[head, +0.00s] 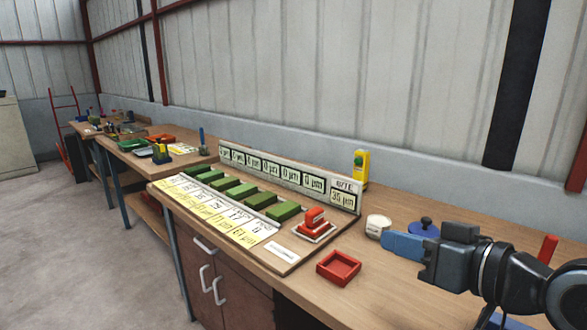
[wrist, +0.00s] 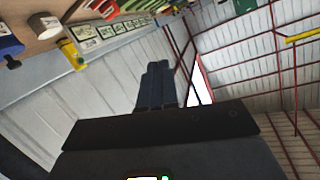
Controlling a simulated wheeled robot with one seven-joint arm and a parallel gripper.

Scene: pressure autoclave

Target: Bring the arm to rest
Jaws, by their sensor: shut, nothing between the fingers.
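My gripper (head: 388,244) is at the right of the head view, held above the bench with its blue fingers pointing left. The fingers are together with nothing between them. In the wrist view the shut fingers (wrist: 158,68) stand in the middle, against the wall and roof. My dark wrist and arm run off to the right edge of the head view. The gripper appears beside a white round jar (head: 377,226) and in front of a blue lidded pot (head: 424,228); the exact gap to them cannot be told.
The wooden bench (head: 290,262) holds a board with green blocks (head: 226,184), a red-handled block (head: 314,222), a red square tray (head: 338,267) and a yellow bottle (head: 360,168). A red object (head: 547,249) stands behind my arm. The floor at left (head: 70,240) is clear.

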